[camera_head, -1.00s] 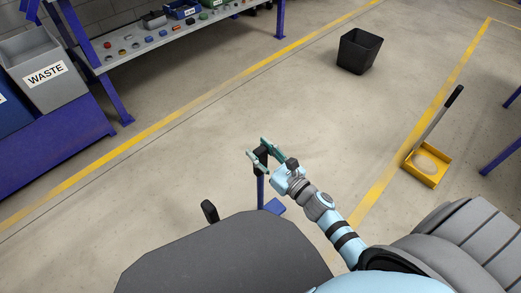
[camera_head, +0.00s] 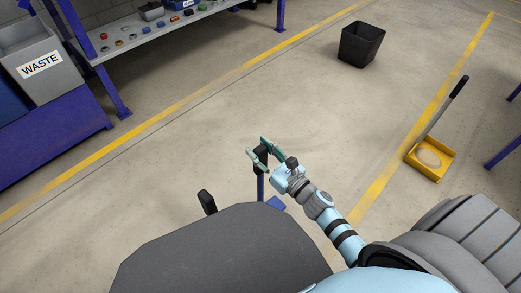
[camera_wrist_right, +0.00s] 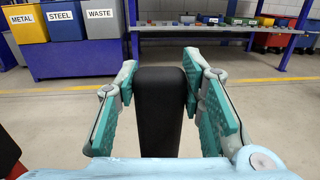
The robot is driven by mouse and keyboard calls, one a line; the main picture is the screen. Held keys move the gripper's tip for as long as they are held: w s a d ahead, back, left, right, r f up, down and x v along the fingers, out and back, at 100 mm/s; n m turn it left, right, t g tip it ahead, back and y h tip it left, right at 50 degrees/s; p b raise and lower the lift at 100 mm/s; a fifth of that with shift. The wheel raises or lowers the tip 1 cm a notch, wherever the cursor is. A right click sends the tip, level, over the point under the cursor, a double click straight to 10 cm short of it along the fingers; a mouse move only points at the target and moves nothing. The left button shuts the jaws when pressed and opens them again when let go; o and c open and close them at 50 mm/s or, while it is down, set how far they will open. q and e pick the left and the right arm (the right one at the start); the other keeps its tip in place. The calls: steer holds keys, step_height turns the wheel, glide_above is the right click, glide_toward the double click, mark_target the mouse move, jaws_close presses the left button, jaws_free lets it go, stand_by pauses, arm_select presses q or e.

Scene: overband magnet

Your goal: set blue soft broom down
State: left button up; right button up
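The blue soft broom shows a black grip (camera_wrist_right: 160,112) upright between the fingers of my right gripper in the right wrist view. In the head view its blue stick (camera_head: 261,187) runs down from my right gripper (camera_head: 258,153) to a blue head (camera_head: 276,204), partly hidden by my own body. I cannot tell whether the broom head touches the floor. My left gripper is not in view.
A black bin (camera_head: 361,45) and a yellow dustpan (camera_head: 430,159) with a long handle stand on the floor. Another black handle (camera_head: 207,202) rises near my body. A grey waste bin (camera_head: 40,68) and a shelf (camera_head: 150,36) are beyond the yellow line. The middle floor is clear.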

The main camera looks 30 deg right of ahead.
steer(key=o, duration=0.5)
steer(key=v, duration=1.2)
steer(key=shift+f, duration=0.1)
